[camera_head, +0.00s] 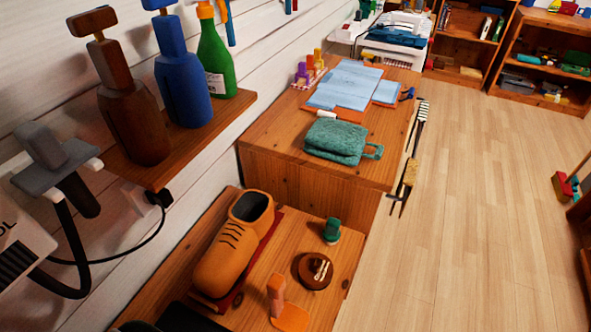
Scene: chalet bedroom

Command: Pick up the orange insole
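A flat orange piece (291,319), which looks like the orange insole, lies on the lower wooden bench (325,252) at the bottom of the view. Its lower end is close to the picture's bottom edge. An orange-tan shoe (228,250) sits on a dark red base to the left. Neither of my grippers shows in the head view.
A round brown item (315,270) and a green-topped item (331,231) stand nearby on the bench. A higher cabinet (320,172) with a teal folded cloth (338,141) rises behind. A shelf with bottles (184,85) overhangs at left.

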